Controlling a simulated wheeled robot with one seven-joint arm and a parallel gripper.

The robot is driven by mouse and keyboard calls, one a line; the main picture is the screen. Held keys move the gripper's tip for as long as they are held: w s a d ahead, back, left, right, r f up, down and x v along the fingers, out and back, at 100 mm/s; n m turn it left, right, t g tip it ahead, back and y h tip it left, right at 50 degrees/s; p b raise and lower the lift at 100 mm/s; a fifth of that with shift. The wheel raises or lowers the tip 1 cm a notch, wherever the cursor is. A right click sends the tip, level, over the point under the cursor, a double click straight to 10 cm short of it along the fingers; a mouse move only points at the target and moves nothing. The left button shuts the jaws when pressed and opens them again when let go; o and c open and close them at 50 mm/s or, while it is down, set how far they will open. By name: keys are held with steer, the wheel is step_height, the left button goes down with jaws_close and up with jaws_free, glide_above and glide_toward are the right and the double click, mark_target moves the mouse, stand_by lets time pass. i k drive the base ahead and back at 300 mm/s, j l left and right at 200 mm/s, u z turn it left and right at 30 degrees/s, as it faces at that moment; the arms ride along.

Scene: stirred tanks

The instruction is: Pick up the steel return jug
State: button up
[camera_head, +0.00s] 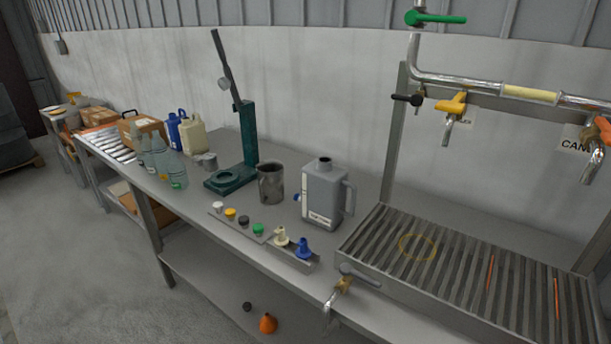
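A dark grey metal jug (271,183), open at the top, stands upright on the long grey bench (190,190). It looks like the steel return jug, though no marking on it can be read. It stands between the green press stand and a grey canister (323,192) with a side handle, a short neck and a white label. The jug appears apart from both. No handle on the jug can be made out clearly. My gripper is not in view.
The green press stand (248,140) rises left of the jug. Coloured caps (244,219) and two nozzles (292,241) line the front edge. Bottles (165,160) stand further left. A slatted drain tray (450,262) lies right, below pipes and taps (453,105).

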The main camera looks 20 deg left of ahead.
mark_target(269, 185)
steer(key=i+j+z, duration=0.1)
steer(key=j+z, duration=0.25)
steer(key=j, duration=0.95)
steer(key=j+z, duration=0.4)
steer(key=j, duration=0.85)
steer(key=k+j, duration=0.1)
steer(key=j, duration=1.7)
steer(key=k+j, duration=0.15)
steer(key=j, duration=0.8)
